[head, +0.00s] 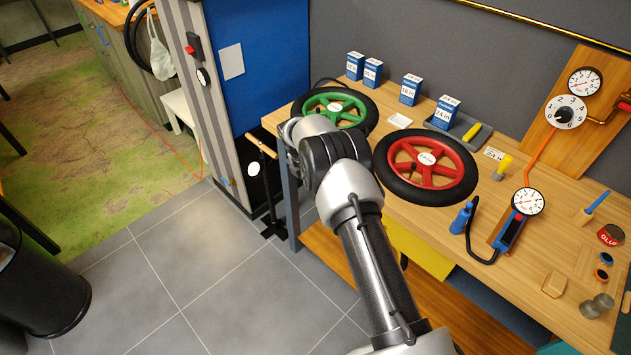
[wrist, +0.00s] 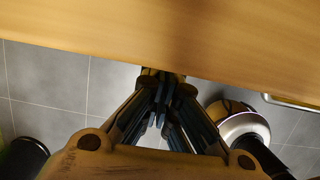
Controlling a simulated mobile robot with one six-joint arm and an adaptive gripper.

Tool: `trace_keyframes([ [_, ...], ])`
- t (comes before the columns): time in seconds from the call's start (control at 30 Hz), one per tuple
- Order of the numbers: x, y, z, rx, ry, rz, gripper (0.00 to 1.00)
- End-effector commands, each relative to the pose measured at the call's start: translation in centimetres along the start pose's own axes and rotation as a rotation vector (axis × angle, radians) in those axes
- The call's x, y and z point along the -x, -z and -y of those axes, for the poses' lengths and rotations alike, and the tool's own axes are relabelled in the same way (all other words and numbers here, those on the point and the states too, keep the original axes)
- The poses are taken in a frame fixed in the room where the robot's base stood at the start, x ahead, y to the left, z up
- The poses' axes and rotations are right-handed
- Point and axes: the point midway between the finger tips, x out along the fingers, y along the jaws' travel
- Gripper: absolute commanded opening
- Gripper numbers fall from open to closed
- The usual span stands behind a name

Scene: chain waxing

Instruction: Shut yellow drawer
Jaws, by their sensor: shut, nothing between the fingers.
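The yellow drawer (head: 420,250) shows as a yellow panel below the workbench's front edge in the head view. My arm covers its left part, and I cannot tell how far it stands out. My gripper (wrist: 163,80) is shut and empty in the wrist view. Its fingertips are close to the edge of a wooden surface (wrist: 180,35) that fills the top of that view. I cannot tell whether they touch it. In the head view my arm hides the gripper's fingers. The drawer cannot be made out in the wrist view.
The workbench (head: 468,222) carries a green-spoked wheel (head: 352,106), a red-spoked wheel (head: 440,174), several blue boxes and a gauge pump (head: 510,228). A floor pump (head: 262,180) stands at the bench's left end. A black bin (head: 45,285) is at far left. Grey floor between is clear.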

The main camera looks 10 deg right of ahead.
Motion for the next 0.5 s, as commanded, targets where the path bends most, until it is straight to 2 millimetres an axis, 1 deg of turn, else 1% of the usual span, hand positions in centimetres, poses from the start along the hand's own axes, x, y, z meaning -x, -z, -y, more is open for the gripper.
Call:
trace_keyframes([
  [0.03,0.4,1.1,-0.3,0.004,0.001,-0.002,0.00],
  [0.1,0.7,2.4,-0.5,0.002,0.003,-0.003,0.00],
  [0.13,1.9,2.0,-0.6,-0.001,-0.002,0.000,0.00],
  [0.2,3.8,1.9,-0.5,-0.001,-0.001,-0.001,0.00],
  [0.3,6.0,1.9,-0.5,-0.001,-0.001,-0.002,0.00],
  [0.4,7.9,2.0,-0.5,-0.001,0.001,-0.002,0.00],
  [0.5,9.2,2.0,-0.5,-0.001,0.002,-0.003,0.00],
])
